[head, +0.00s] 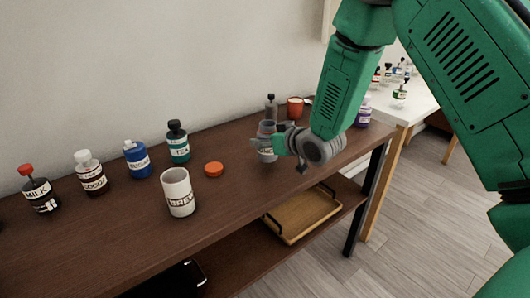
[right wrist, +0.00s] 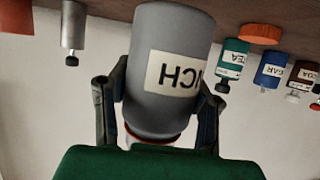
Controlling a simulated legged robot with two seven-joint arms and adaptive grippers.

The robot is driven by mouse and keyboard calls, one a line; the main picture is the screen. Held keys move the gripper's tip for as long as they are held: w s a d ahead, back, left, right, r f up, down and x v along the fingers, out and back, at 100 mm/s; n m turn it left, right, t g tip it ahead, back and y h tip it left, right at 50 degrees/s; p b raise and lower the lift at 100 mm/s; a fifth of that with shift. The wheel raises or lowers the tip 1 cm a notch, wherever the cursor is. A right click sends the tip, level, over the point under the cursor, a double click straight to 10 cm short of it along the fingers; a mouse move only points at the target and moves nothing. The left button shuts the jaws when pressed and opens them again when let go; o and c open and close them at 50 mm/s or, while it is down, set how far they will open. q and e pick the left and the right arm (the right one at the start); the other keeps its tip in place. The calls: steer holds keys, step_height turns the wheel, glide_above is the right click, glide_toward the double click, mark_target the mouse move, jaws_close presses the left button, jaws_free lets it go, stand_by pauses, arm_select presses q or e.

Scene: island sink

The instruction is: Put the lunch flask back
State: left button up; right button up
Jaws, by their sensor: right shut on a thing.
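The lunch flask (head: 266,129) is a grey cylinder with a cream label, near the right part of the dark wooden table. In the right wrist view, which shows the scene upside down, the flask (right wrist: 170,50) fills the middle and part of its label reads "NCH". My right gripper (head: 272,146) is shut on the flask, with one finger on each side of its body. The flask looks about upright. I cannot tell whether its base touches the table. My left gripper is not in view.
An orange lid (head: 214,169) and a white "BREW" mug (head: 178,192) stand left of the flask. Labelled bottles, including the green tea bottle (head: 178,143), line the back left. A grey bottle (head: 271,107) and an orange cup (head: 295,107) are behind the flask. A wooden tray (head: 303,216) lies on the lower shelf.

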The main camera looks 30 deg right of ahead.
mark_target(264, 150)
step_height(264, 150, down, 3)
steer(key=shift+r+b, duration=0.1)
steer(key=shift+b, duration=0.2)
steer(key=shift+a+f, duration=0.15)
steer(key=shift+f, duration=0.1)
steer(key=shift+a+r, duration=0.15)
steer(key=shift+a, duration=0.1)
steer(key=o, duration=1.3)
steer(key=shift+d, duration=0.1)
steer(key=shift+c, duration=0.2)
steer(key=shift+d+f, duration=0.15)
steer(key=shift+f, duration=0.05)
